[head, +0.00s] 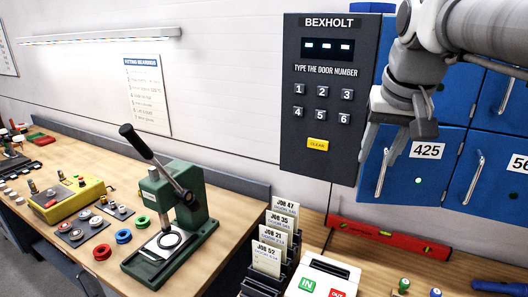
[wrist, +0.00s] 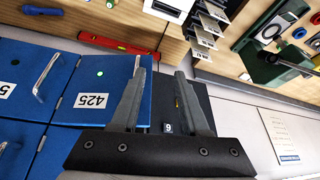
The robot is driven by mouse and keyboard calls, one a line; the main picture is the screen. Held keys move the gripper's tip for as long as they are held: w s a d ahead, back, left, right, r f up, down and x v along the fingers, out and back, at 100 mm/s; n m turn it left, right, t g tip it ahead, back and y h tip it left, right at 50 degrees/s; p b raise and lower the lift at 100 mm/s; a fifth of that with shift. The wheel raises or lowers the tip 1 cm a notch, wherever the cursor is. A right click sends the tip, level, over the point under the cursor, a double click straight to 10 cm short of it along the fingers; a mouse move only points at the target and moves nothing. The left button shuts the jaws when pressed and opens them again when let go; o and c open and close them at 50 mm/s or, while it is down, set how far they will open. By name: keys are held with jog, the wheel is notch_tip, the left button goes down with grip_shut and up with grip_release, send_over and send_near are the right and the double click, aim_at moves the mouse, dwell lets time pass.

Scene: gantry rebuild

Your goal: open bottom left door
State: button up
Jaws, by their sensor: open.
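The bottom left door is blue with a 425 label (head: 428,150), a silver vertical handle (head: 383,172) and a small green light (head: 418,181). It looks shut. It also shows in the wrist view (wrist: 75,115), upside down. My gripper (head: 378,158) is open in front of the door's left side, close to the handle. In the wrist view, my gripper (wrist: 160,76) has nothing between its fingers, and one finger covers most of the handle. I cannot tell whether a finger touches the handle.
A dark BEXHOLT keypad panel (head: 325,135) stands just left of the door. Other blue doors (head: 490,180) are on the right and above. A red level (head: 390,238), job cards (head: 272,235) and a green press (head: 180,210) are on the bench.

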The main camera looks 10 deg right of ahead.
aim_at(382, 172)
jog(key=w+d+r+m, duration=0.1)
jog(key=w+d+r, duration=0.3)
jog(key=d, duration=0.1)
jog(key=shift+g+h, duration=0.3)
jog(key=shift+h, duration=0.1)
jog(key=p+x, duration=0.1)
jog(key=x, duration=1.5)
jog(key=shift+w+d+f+p, duration=0.15)
jog(key=shift+d+f+p, duration=0.1)
jog(key=shift+f+p, duration=0.1)
jog(key=shift+c, duration=0.2)
grip_shut()
